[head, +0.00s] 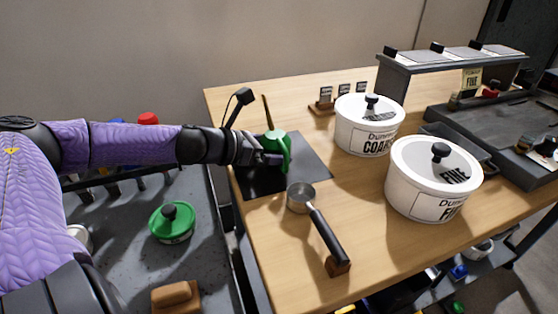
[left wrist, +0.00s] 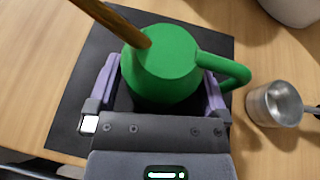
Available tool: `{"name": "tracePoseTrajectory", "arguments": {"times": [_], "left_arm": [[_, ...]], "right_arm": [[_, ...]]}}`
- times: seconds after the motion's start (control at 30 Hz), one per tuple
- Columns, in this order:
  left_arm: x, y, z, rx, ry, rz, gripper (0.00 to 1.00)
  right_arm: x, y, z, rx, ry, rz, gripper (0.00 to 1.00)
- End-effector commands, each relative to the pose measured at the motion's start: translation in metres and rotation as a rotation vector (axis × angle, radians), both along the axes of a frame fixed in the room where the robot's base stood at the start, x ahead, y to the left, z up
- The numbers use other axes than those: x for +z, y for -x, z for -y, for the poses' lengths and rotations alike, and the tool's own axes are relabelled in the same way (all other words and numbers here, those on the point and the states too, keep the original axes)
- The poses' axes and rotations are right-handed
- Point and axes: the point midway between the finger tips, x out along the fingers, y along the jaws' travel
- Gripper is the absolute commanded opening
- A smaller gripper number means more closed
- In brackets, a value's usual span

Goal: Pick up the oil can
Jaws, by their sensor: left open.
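The oil can is green with a thin brown spout and a side handle. In the head view the oil can (head: 279,149) stands on a black mat (head: 316,164) on the wooden table. My left gripper (head: 262,155) reaches it from the left at table height. In the left wrist view the oil can (left wrist: 168,62) sits between the two open fingers of my left gripper (left wrist: 160,88), one finger on each side. The handle points right, past the right finger. Whether the fingers touch the can is unclear. My right gripper is out of view.
A metal scoop (head: 301,197) with a black handle lies in front of the mat and also shows in the left wrist view (left wrist: 274,103). Two white lidded pots (head: 364,138) (head: 425,196) stand to the right. A green lidded pot (head: 171,236) is on the lower grey surface.

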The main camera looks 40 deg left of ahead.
Motion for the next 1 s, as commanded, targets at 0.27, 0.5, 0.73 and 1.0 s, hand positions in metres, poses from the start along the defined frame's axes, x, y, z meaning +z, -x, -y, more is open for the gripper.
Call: {"name": "tracePoseTrajectory", "arguments": {"times": [0.27, 0.5, 0.73, 1.0], "left_arm": [[0.003, 0.000, 0.000, 0.000, 0.001, 0.002, 0.79], [0.003, 0.000, 0.000, 0.000, 0.001, 0.002, 0.40], [0.018, 0.000, 0.000, 0.000, 0.001, 0.006, 0.40], [0.091, 0.001, 0.000, -0.001, -0.001, 0.009, 0.40]], "right_arm": [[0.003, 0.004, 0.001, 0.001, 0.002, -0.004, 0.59], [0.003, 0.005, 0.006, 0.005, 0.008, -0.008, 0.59], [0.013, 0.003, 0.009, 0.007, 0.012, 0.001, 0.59], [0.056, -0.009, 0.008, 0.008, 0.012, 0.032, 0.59]]}}
